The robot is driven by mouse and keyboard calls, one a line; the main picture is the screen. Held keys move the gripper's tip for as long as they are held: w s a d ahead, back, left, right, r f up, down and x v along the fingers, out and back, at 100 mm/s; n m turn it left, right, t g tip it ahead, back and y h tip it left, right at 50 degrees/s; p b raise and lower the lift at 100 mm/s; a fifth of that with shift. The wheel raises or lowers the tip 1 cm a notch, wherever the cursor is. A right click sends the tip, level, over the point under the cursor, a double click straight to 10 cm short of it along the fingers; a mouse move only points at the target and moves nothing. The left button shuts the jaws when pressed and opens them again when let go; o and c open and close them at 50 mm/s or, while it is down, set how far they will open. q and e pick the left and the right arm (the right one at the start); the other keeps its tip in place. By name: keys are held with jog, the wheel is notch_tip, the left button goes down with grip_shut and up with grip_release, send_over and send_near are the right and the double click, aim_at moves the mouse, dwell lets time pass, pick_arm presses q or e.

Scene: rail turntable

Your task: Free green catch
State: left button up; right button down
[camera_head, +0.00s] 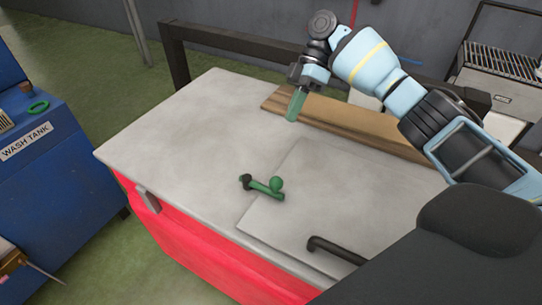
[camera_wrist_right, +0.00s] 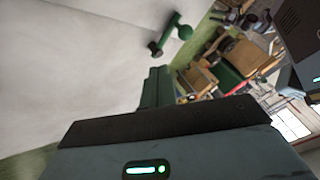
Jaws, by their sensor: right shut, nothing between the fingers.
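The green catch (camera_head: 263,187) is a short green bar with a black pivot at its left end and a green ball knob near its right end. It lies across the left edge of a raised flat panel (camera_head: 330,205) on the grey top. The catch also shows at the top of the right wrist view (camera_wrist_right: 170,36). My right gripper (camera_head: 295,106) has green fingers, shut and empty, above the far part of the top, clear of the catch. Its fingers show in the right wrist view (camera_wrist_right: 157,86). My left gripper is not in view.
A black handle (camera_head: 336,250) stands at the panel's near edge. A wooden board (camera_head: 345,120) lies along the far side, before a dark rail (camera_head: 225,42). A blue wash tank (camera_head: 50,150) is at the left. The grey top (camera_head: 185,125) is bare left of the catch.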

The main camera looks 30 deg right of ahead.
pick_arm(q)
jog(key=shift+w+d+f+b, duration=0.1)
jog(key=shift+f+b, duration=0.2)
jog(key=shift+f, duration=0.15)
pick_arm(e)
notch_tip(320, 180, down, 2)
jog(key=shift+w+f, duration=0.1)
jog(key=shift+w, duration=0.05)
